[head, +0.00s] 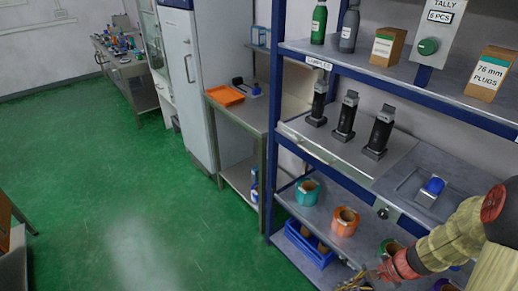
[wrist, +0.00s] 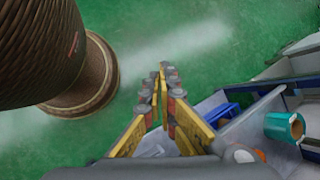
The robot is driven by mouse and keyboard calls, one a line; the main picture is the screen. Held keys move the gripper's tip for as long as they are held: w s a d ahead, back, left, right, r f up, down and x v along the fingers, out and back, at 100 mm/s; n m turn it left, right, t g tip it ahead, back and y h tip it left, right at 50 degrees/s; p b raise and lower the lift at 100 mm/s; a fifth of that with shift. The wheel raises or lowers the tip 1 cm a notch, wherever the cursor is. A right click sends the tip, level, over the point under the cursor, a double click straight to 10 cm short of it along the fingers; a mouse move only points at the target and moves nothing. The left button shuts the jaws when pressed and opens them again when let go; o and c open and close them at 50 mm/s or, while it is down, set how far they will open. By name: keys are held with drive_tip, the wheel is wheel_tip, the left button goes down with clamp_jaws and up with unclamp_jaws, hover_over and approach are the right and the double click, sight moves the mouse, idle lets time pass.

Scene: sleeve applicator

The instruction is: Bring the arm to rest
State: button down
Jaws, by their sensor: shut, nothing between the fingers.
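My arm comes in from the right edge of the head view. My gripper (head: 362,279) hangs low at the bottom edge there, in front of the lower shelf, and is partly cut off. In the wrist view my gripper (wrist: 163,78) has its fingertips together with nothing between them. It is over open green floor, left of the shelf, and touches nothing that I can see.
The blue-framed shelf unit (head: 271,140) stands close on the right. Its lower shelf holds a teal roll (head: 307,192) and an orange roll (head: 344,221); black applicators (head: 346,117) stand above. A blue crate (head: 306,246) is below. Green floor (head: 110,190) lies clear to the left.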

drive_tip(key=s+a+r+n+t+h, duration=0.1)
drive_tip(key=r+n, duration=0.3)
drive_tip(key=r, duration=0.5)
drive_tip(key=s+a+r+n+t+h, duration=0.2)
drive_tip(key=s+a+r+n+h, duration=0.1)
drive_tip(key=r, duration=0.7)
drive_tip(key=s+a+r+n+t+h, duration=0.1)
drive_tip(key=s+a+r+n+h, duration=0.1)
drive_tip(key=r+n, duration=0.5)
wheel_tip(320, 180, up, 3)
drive_tip(key=shift+s+a+f+h, duration=0.1)
drive_tip(key=shift+s+a+h, duration=0.3)
drive_tip(key=shift+s+a, duration=0.3)
drive_tip(key=shift+s+d, duration=0.1)
drive_tip(key=shift+s, duration=0.05)
